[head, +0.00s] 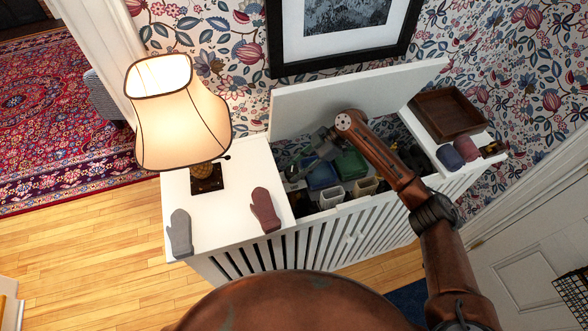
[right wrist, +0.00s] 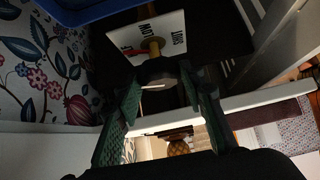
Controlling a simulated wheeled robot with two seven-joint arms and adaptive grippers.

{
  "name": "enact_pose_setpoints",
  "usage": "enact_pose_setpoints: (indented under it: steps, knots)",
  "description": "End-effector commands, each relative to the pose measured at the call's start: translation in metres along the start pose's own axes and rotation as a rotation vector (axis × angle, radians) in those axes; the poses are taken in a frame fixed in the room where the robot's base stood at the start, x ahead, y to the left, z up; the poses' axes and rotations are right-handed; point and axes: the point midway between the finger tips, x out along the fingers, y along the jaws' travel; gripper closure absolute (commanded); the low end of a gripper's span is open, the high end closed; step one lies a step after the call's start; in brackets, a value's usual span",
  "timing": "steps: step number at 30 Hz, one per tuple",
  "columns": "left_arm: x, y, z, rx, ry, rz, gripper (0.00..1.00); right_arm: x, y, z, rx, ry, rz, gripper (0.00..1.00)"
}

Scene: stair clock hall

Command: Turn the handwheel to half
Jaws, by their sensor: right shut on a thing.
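The handwheel (right wrist: 158,70) shows in the right wrist view as a dark round piece on a brass-coloured stem, in front of a white sign plate (right wrist: 172,30). The plate carries dark lettering, turned in the picture; one word looks like SHUT. I cannot read the wheel's exact setting. My right gripper (right wrist: 161,84) has its two green fingers on either side of the wheel, shut on it. In the head view my right gripper (head: 318,148) reaches down into the left end of the open white cabinet (head: 236,262), where the wheel is too small and dark to make out. My left gripper is not in view.
The cabinet's lid (head: 350,92) stands raised against the wall. Inside are a blue bin (head: 321,174), a green bin (head: 351,165) and pale containers. On the top are a lamp (head: 180,120), a grey mitten (head: 180,235), a red mitten (head: 265,210) and a brown tray (head: 450,113).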

Motion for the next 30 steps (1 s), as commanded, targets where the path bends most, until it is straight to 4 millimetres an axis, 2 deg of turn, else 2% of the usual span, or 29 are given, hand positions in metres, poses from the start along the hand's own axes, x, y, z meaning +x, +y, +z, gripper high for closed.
enact_pose_setpoints:
  steps: [1, 2, 9, 20, 23, 28, 30]
  knots:
    - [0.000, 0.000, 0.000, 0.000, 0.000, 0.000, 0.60, 0.002, -0.001, 0.001, 0.002, 0.000, -0.004, 0.88]
    - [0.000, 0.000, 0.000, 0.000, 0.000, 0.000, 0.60, 0.002, -0.001, 0.001, 0.002, 0.000, -0.004, 0.62]
    - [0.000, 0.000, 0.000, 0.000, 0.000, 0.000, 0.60, 0.001, -0.001, 0.001, 0.001, 0.000, -0.001, 0.46]
    - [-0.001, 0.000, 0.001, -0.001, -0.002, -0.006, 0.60, -0.005, 0.000, 0.000, 0.001, 0.000, 0.002, 0.46]
    - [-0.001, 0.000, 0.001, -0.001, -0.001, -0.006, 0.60, -0.017, 0.000, 0.000, 0.001, 0.001, 0.002, 0.46]
    - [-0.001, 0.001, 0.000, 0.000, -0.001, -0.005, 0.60, -0.054, 0.000, -0.001, 0.000, -0.001, 0.004, 0.46]
    - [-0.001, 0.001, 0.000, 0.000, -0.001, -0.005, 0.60, -0.064, 0.000, 0.015, 0.006, -0.001, 0.002, 0.46]
